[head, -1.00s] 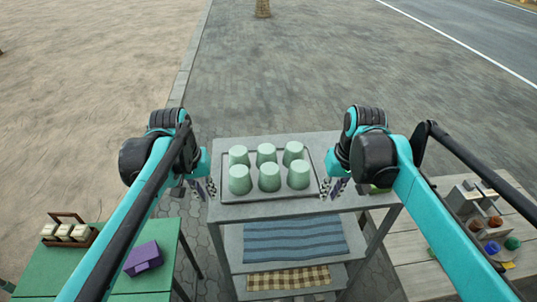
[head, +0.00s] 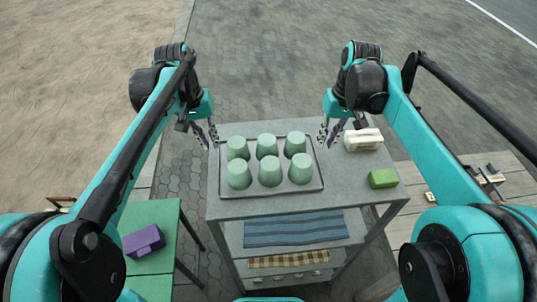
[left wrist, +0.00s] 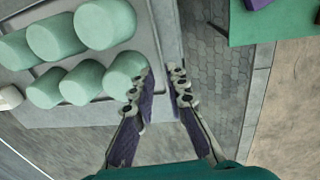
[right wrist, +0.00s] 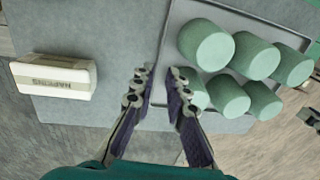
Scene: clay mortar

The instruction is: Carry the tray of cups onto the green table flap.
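The grey tray (head: 228,193) sits on the grey cart top, bearing several pale green upside-down cups (head: 269,172) in two rows. My left gripper (head: 207,137) is near the tray's far left corner, its fingers apart. In the left wrist view, my left gripper (left wrist: 160,75) has a gap between its fingertips beside the tray edge. My right gripper (head: 330,137) is near the far right corner. In the right wrist view, my right gripper (right wrist: 162,77) is open, with the tray rim lying beyond the gap; contact is unclear. The green table flap (head: 153,213) is at the lower left.
A purple object (head: 144,241) lies on the green flap. A napkin pack (head: 363,139) and a green block (head: 383,178) lie on the cart top right of the tray. A gap separates cart and flap. A wooden table (head: 470,171) stands at right.

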